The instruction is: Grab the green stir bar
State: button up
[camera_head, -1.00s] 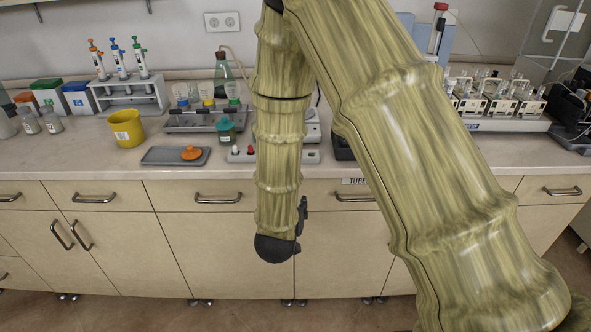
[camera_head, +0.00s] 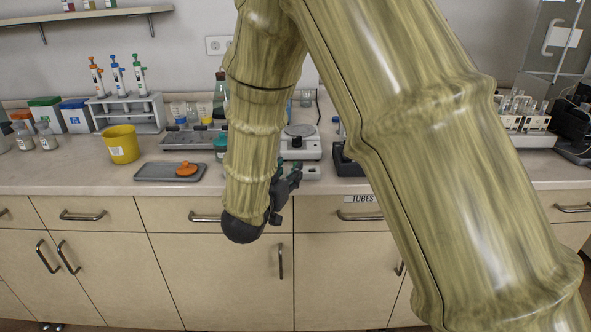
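I cannot make out the green stir bar; my arm covers part of the bench. My dark gripper (camera_head: 289,168) is in front of the bench edge, pointing up and toward the back. Its two fingertips look apart, with nothing seen between them. Just behind it, the right end of a low light-grey block (camera_head: 311,172) shows on the bench; the rest of the block is hidden behind my arm and gripper.
A balance-like device (camera_head: 301,148) stands behind the gripper, with a dark box (camera_head: 348,165) to its right. A grey tray (camera_head: 150,172) with an orange lid-like piece (camera_head: 187,169) and a yellow bin (camera_head: 122,144) are at left. Drawer handles (camera_head: 360,216) stick out below the bench.

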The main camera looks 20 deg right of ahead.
aim_at(294, 164)
jog(key=shift+x, duration=3.05)
jog(key=shift+f, duration=0.2)
grip_shut()
